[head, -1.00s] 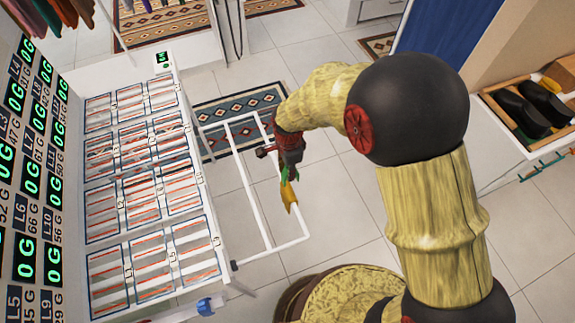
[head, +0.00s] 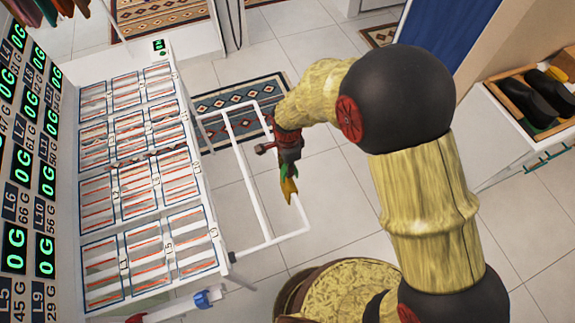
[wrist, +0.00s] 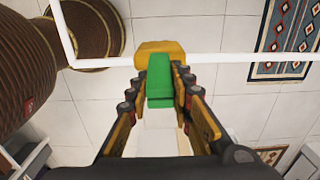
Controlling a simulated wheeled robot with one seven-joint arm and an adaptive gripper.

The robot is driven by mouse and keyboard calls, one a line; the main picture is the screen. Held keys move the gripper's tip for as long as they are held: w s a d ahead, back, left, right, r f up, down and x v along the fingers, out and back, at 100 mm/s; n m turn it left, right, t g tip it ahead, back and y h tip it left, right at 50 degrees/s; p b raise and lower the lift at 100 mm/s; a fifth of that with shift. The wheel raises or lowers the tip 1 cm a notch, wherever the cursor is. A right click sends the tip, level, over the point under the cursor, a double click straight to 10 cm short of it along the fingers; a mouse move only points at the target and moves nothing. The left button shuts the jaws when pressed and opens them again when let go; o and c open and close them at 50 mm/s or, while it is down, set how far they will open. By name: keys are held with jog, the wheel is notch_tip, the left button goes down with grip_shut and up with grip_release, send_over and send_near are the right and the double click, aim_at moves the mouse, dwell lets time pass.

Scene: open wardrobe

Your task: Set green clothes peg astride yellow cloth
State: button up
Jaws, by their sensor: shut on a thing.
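My gripper (wrist: 158,92) is shut on the green clothes peg (wrist: 160,85), which points away from the wrist between the fingers. The yellow cloth (wrist: 160,47) hangs over a white rail, just beyond the peg. In the wrist view the peg's far end overlaps the cloth's near part; I cannot tell whether it touches or straddles it. In the head view the cloth (head: 289,188) sits on the outer bar of the white rack, with the green peg (head: 287,171) and my gripper (head: 287,163) right above it. The fingers partly hide the peg there.
The white rack frame (head: 272,242) sticks out from a white cabinet with several wire-lined compartments (head: 130,184). A patterned rug (head: 240,100) lies on the tiled floor behind. A shoe tray (head: 522,98) stands at the right.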

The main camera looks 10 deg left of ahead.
jog(key=shift+f+b, duration=1.6)
jog(key=shift+f, duration=1.35)
jog(key=o, duration=1)
notch_tip(320, 180, up, 12)
